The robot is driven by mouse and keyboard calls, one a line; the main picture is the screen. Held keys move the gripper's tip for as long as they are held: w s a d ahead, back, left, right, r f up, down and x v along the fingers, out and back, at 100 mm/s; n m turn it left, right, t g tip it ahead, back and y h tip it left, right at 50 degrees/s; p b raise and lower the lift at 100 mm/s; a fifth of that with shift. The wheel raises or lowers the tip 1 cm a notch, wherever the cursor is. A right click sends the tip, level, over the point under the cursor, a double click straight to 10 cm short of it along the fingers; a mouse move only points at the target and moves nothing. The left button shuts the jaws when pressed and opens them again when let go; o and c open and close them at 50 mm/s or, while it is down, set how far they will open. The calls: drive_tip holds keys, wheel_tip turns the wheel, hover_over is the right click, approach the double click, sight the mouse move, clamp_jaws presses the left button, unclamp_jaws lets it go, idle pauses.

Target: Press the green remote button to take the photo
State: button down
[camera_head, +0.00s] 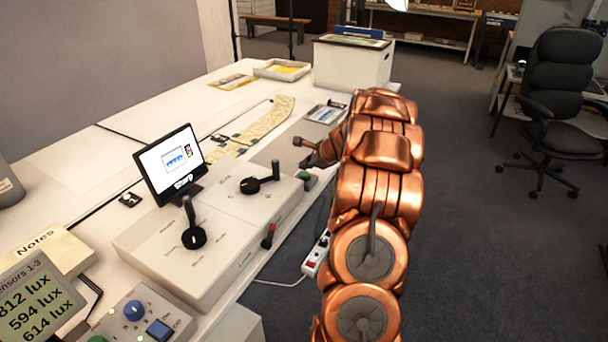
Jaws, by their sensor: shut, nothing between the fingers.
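A small green remote or button block (307,180) sits by the right end of the white control box, near the table's front edge. Its top is small in view and partly shaded. My gripper (304,163) is at the end of my copper arm, over the table just behind and above the green block. Its dark fingers are together and hold nothing. A gap shows between the fingertips and the block in this view; I cannot tell the exact height.
The white control box (150,245) with black levers and a monitor (170,163) stands left of the gripper. A white archival box (352,65) stands farther back. A power strip (316,254) hangs by the table edge. Papers (262,122) lie behind.

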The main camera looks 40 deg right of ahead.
sight(306, 174)
drive_tip(key=shift+f, duration=0.1)
idle(0.6)
drive_tip(key=shift+f, duration=0.35)
drive_tip(key=shift+f, duration=0.55)
idle(0.8)
drive_tip(key=shift+r, duration=0.1)
drive_tip(key=shift+r+p, duration=0.75)
drive_tip(key=shift+r, duration=0.15)
drive_tip(key=shift+r, duration=0.1)
wheel_tip(306, 174, up, 5)
drive_tip(key=p, duration=0.4)
drive_tip(key=shift+p, duration=0.4)
idle(0.5)
